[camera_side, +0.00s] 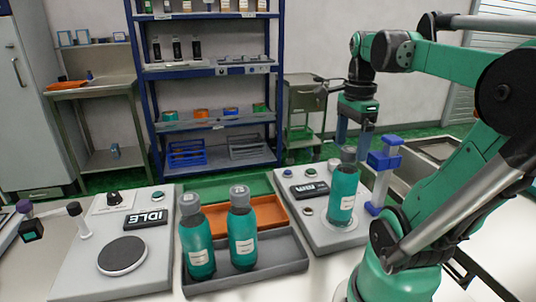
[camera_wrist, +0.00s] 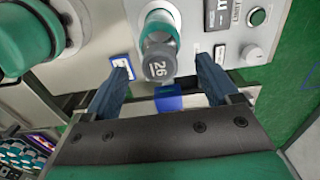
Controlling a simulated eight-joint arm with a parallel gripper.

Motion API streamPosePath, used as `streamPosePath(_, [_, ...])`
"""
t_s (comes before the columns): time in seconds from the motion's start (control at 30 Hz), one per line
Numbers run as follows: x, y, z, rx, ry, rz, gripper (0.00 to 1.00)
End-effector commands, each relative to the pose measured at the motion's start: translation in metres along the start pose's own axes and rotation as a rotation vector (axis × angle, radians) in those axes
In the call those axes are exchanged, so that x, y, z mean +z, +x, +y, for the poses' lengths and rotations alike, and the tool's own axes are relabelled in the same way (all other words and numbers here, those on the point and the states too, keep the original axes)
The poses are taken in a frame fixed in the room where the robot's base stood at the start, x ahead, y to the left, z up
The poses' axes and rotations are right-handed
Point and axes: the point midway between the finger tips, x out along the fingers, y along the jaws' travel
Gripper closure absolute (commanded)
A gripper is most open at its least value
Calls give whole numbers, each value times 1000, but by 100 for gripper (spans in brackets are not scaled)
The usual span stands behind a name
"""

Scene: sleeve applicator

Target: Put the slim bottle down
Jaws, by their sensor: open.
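A teal bottle with a grey cap and a white label (camera_side: 343,195) stands upright on the round plate of the right-hand machine (camera_side: 298,217); I take it for the slim bottle. My gripper (camera_side: 355,146) is right above it, with its blue fingers pointing down at about cap height. In the wrist view, the bottle's cap (camera_wrist: 157,60), marked 26, lies between the spread fingertips of my gripper (camera_wrist: 163,68). A gap shows on both sides, so the fingers are open and not touching it.
Two more teal bottles (camera_side: 197,240) (camera_side: 242,230) stand in a grey tray (camera_side: 285,262) at the middle front. Orange (camera_side: 267,220) and green trays lie behind it. A blue post fixture (camera_side: 384,165) rises right beside the standing bottle. The left machine (camera_side: 110,275) reads IDLE; its round plate is empty.

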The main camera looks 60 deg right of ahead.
Motion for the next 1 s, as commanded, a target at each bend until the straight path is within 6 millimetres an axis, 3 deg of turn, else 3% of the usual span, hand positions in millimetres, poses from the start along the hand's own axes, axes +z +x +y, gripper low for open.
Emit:
streamPosePath(0.23, [0,25,0,0,0,0,19])
streamPosePath(0.57, [0,29,0,0,0,0,19])
streamPosePath(0.87, [0,29,0,0,0,0,100])
streamPosePath(1.0, [0,29,0,0,0,0,100])
